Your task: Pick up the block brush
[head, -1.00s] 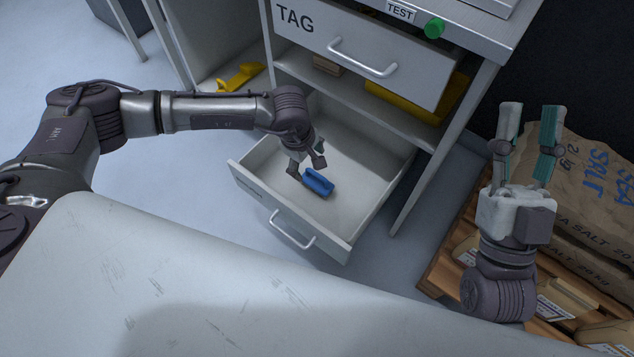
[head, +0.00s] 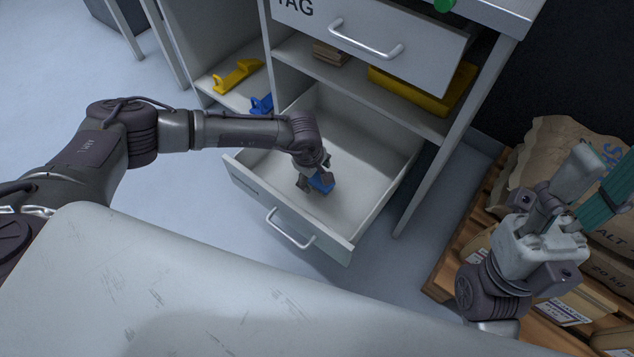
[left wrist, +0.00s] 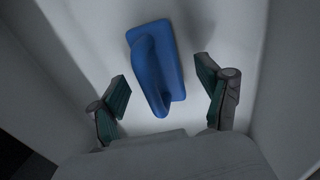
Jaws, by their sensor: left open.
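The block brush (head: 324,181) looks like a blue block with a raised grip and lies in the open lower drawer (head: 375,205). In the left wrist view the blue brush (left wrist: 158,62) lies on the pale drawer floor, tilted slightly, with its grip facing me. My left gripper (head: 315,184) is down in the drawer at the brush and partly hides it. In the left wrist view its fingers (left wrist: 166,97) are spread wide, one on each side of the brush's near end, not touching it. My right gripper (head: 590,187) is open and empty above the sacks at the right.
The drawer's walls and front handle (head: 290,229) surround my left gripper. The closed TAG drawer (head: 375,45) is above. A yellow item (head: 238,75) and another blue item (head: 262,104) sit in the left compartment. Salt sacks (head: 555,150) lie on a wooden pallet (head: 440,282).

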